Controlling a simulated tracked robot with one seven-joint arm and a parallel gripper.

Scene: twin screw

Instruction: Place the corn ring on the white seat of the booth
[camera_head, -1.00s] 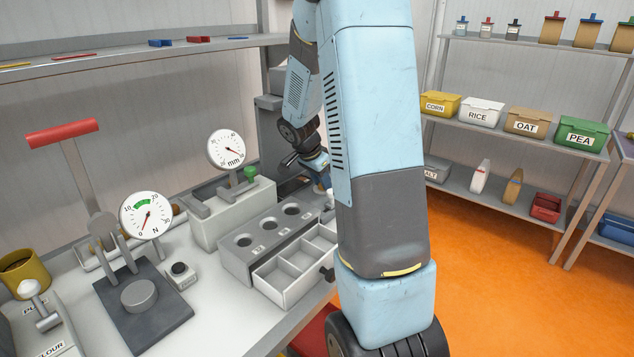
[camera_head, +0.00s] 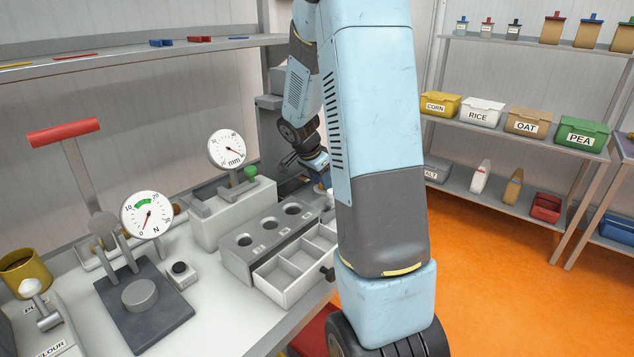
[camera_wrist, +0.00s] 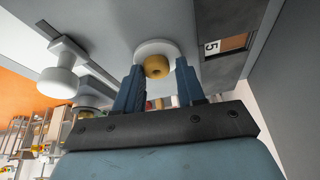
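The booth's grey surface (camera_wrist: 110,25) surrounds the seat. In the head view the gripper end is mostly hidden behind my own arm; ring and seat do not show there.
A white knobbed plunger (camera_wrist: 58,82) is left of the seat in the wrist view, and a display reading 5 (camera_wrist: 211,46) is to its right. In the head view, a mm gauge (camera_head: 227,149), a block with an open drawer (camera_head: 290,272) and a force press (camera_head: 146,305) crowd the bench.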

